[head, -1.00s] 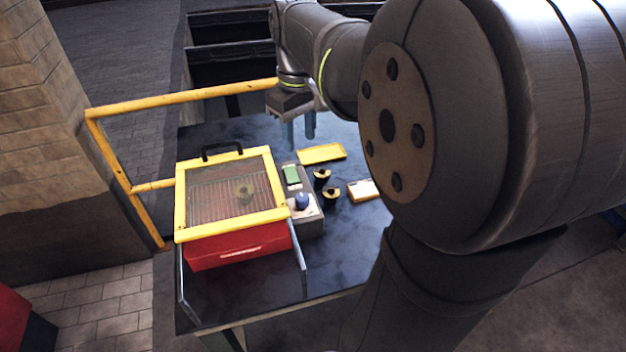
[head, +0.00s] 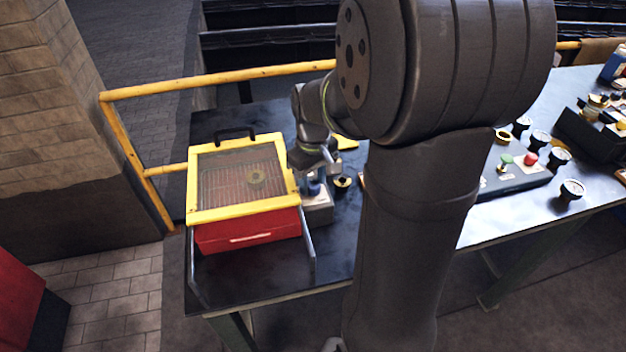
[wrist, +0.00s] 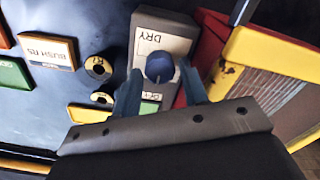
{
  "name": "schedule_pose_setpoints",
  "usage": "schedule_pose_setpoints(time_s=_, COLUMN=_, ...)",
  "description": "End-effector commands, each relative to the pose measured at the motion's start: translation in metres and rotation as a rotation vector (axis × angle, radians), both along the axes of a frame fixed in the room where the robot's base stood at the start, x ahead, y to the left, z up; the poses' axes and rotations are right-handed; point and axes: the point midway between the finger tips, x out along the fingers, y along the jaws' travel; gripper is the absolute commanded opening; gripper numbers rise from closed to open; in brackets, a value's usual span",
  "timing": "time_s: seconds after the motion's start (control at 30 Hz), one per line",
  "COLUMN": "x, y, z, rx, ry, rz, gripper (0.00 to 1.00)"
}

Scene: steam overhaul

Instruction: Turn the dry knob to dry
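The dry knob is a round blue knob (wrist: 159,66) on a grey control box (head: 318,212), beside a white label reading DRY, upside down in the wrist view. In the head view the blue knob (head: 314,188) is partly hidden by my gripper. My gripper (wrist: 160,88) is open, with one finger to each side of the knob. I cannot tell whether either finger touches it. A red box (head: 247,232) with a yellow-framed clear lid (head: 238,216) stands left of the control box; the lid is shut over a rack with a round part inside.
Two round black-and-brass parts (wrist: 97,67) (wrist: 102,98) and a framed card (wrist: 48,52) lie beside the control box. A yellow rail (head: 230,78) runs behind the table. A second control panel and several gauges stand at the right.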

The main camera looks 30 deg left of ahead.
Motion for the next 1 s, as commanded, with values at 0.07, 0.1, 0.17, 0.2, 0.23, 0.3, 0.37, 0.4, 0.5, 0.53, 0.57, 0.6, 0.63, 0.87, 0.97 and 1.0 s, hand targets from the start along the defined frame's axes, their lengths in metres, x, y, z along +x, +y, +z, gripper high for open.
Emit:
schedule_pose_setpoints(time_s=0.07, x=0.0001, y=0.0001, z=-0.0041, rx=0.001, ry=0.0, rz=0.0, gripper=0.4)
schedule_pose_setpoints(time_s=0.1, x=0.0001, y=0.0002, z=-0.0051, rx=0.001, ry=-0.001, rz=0.0, gripper=0.4)
schedule_pose_setpoints(time_s=0.17, x=0.0001, y=0.0002, z=-0.0059, rx=0.002, ry=-0.002, rz=0.0, gripper=0.4)
schedule_pose_setpoints(time_s=0.2, x=0.0001, y=0.0002, z=-0.006, rx=0.002, ry=-0.002, rz=0.0, gripper=0.4)
schedule_pose_setpoints(time_s=0.23, x=0.0001, y=0.0002, z=-0.006, rx=0.002, ry=-0.002, rz=0.0, gripper=0.4)
schedule_pose_setpoints(time_s=0.3, x=0.0001, y=0.0002, z=-0.0059, rx=0.002, ry=-0.002, rz=0.0, gripper=0.4)
schedule_pose_setpoints(time_s=0.37, x=0.0001, y=0.0002, z=-0.0058, rx=0.002, ry=-0.002, rz=0.0, gripper=0.4)
schedule_pose_setpoints(time_s=0.4, x=0.0001, y=0.0002, z=-0.0058, rx=0.002, ry=-0.002, rz=0.0, gripper=0.32)
schedule_pose_setpoints(time_s=0.5, x=0.0001, y=0.0002, z=-0.0057, rx=0.001, ry=-0.001, rz=0.0, gripper=0.12)
schedule_pose_setpoints(time_s=0.53, x=0.0001, y=0.0002, z=-0.0057, rx=0.001, ry=-0.001, rz=0.0, gripper=0.07)
schedule_pose_setpoints(time_s=0.57, x=0.0001, y=0.0002, z=-0.0057, rx=0.001, ry=-0.001, rz=0.0, gripper=0.08)
schedule_pose_setpoints(time_s=0.6, x=0.0001, y=0.0002, z=-0.0057, rx=0.001, ry=-0.001, rz=0.0, gripper=0.08)
schedule_pose_setpoints(time_s=0.63, x=0.0001, y=0.0002, z=-0.0056, rx=0.001, ry=-0.001, rz=-0.001, gripper=0.08)
schedule_pose_setpoints(time_s=0.87, x=0.0002, y=0.0001, z=-0.0055, rx=0.002, ry=-0.002, rz=-0.039, gripper=0.08)
schedule_pose_setpoints(time_s=0.97, x=0.0003, y=0.0, z=-0.0055, rx=0.001, ry=-0.002, rz=-0.084, gripper=0.08)
schedule_pose_setpoints(time_s=1.0, x=0.0003, y=0.0, z=-0.0056, rx=0.001, ry=-0.002, rz=-0.107, gripper=0.08)
